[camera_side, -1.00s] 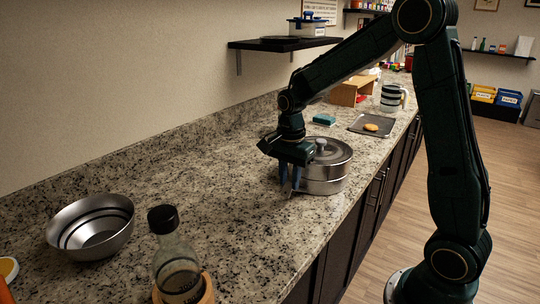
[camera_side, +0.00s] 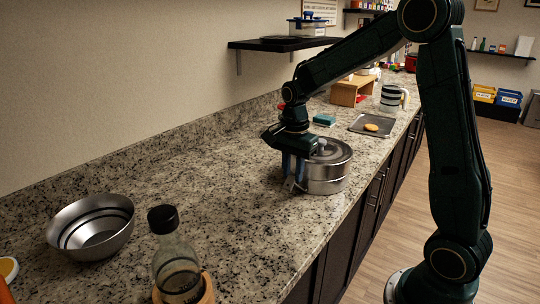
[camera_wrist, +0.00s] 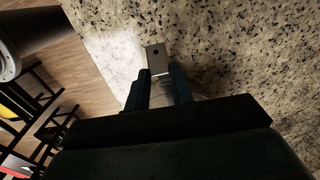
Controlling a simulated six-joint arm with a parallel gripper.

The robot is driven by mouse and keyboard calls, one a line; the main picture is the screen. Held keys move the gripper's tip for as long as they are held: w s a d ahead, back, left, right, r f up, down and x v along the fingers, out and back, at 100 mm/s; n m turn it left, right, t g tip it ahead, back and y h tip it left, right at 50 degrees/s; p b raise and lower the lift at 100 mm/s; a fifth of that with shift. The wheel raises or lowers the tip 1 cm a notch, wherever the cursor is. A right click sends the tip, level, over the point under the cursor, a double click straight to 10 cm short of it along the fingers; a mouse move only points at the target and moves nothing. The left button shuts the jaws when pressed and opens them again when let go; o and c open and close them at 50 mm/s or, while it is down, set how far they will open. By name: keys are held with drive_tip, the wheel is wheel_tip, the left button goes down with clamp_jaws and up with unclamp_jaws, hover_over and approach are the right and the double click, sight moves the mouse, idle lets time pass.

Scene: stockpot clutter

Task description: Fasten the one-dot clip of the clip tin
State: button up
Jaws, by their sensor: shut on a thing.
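The clip tin (camera_side: 328,178) is a round silver metal tin with a lid and top knob, standing on the granite counter. My gripper (camera_side: 294,182) is at its near left side, fingers pointing down. In the wrist view my gripper (camera_wrist: 160,88) is shut on the one-dot clip (camera_wrist: 156,58), a flat metal tab with one dark dot, which sticks out beyond the fingertips. The tin's body is mostly hidden by my gripper in the wrist view. I cannot tell whether the clip touches the tin's rim.
A steel bowl (camera_side: 91,228) and a black-capped glass bottle (camera_side: 177,262) stand at the front left. Behind the tin are a teal block (camera_side: 324,120), a dark tray (camera_side: 358,124) with a yellow item, a striped jug (camera_side: 390,98) and a wooden stand (camera_side: 350,92). The counter left of the tin is clear.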

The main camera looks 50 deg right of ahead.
drive_tip(key=shift+d+r, duration=0.5)
drive_tip(key=shift+d, duration=0.35)
drive_tip(key=shift+d+r, duration=0.35)
drive_tip(key=shift+d, duration=0.4)
drive_tip(key=o, duration=0.7)
drive_tip(key=shift+a, duration=0.15)
drive_tip(key=shift+a+r, duration=0.35)
drive_tip(key=shift+a, duration=0.5)
drive_tip(key=shift+a+r, duration=0.3)
drive_tip(key=shift+a, duration=0.6)
drive_tip(key=shift+a+r, duration=0.35)
drive_tip(key=shift+a, duration=0.5)
